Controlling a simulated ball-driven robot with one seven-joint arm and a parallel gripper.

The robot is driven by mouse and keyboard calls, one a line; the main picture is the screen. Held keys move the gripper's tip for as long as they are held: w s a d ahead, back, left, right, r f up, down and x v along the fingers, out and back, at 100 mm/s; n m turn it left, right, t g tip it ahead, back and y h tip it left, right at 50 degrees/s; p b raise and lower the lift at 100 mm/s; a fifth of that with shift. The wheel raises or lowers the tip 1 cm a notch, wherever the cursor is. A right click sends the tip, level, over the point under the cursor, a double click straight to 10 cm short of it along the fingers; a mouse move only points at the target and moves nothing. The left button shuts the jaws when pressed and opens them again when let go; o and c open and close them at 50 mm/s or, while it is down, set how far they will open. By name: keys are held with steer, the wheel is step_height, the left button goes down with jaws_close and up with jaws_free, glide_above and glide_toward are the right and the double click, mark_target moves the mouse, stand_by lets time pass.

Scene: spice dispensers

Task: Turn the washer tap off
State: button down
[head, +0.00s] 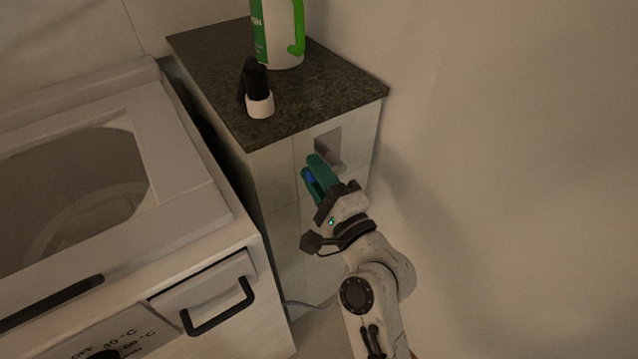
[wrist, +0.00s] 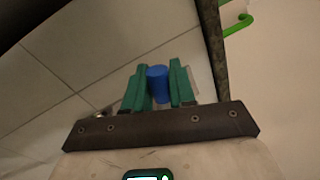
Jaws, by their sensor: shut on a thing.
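The blue tap handle (head: 309,178) shows at the front face of the stone-topped cabinet, partly hidden by my gripper's green fingers. In the wrist view, the blue handle (wrist: 158,84) sits between the two fingers. My gripper (head: 311,168) is shut on it, coming from the lower right in the head view. The fingers of my gripper (wrist: 158,76) stand on both sides of the handle in the wrist view. The rest of the tap is hidden. The washer (head: 215,250) stands to the left, its top opening showing.
The cabinet's dark stone top (head: 205,75) holds a white and green bottle (head: 279,35) and a small black and white bottle (head: 258,90). A grey recess (head: 328,146) is in the cabinet face. A bare wall (head: 510,150) is at right. The washer drawer has a black handle (head: 220,307).

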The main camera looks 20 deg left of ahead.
steer(key=shift+s+a+f+n+g+y+b, duration=0.15)
steer(key=shift+f+n+b, duration=0.15)
steer(key=shift+n+b, duration=0.4)
steer(key=shift+w+d+f+n+g+y+b, duration=0.1)
steer(key=shift+f+n+b, duration=0.25)
steer(key=shift+n+b, duration=0.35)
steer(key=shift+s+a+f+n+g+y+b, duration=0.15)
steer(key=shift+f+n+b, duration=0.15)
steer(key=shift+n+b, duration=0.35)
steer(key=shift+d+f, duration=0.1)
steer(key=shift+f, duration=0.05)
steer(key=c, duration=1.1)
jaws_free()
steer(key=shift+w, duration=0.1)
steer(key=b+v, duration=0.1)
steer(key=v, duration=1)
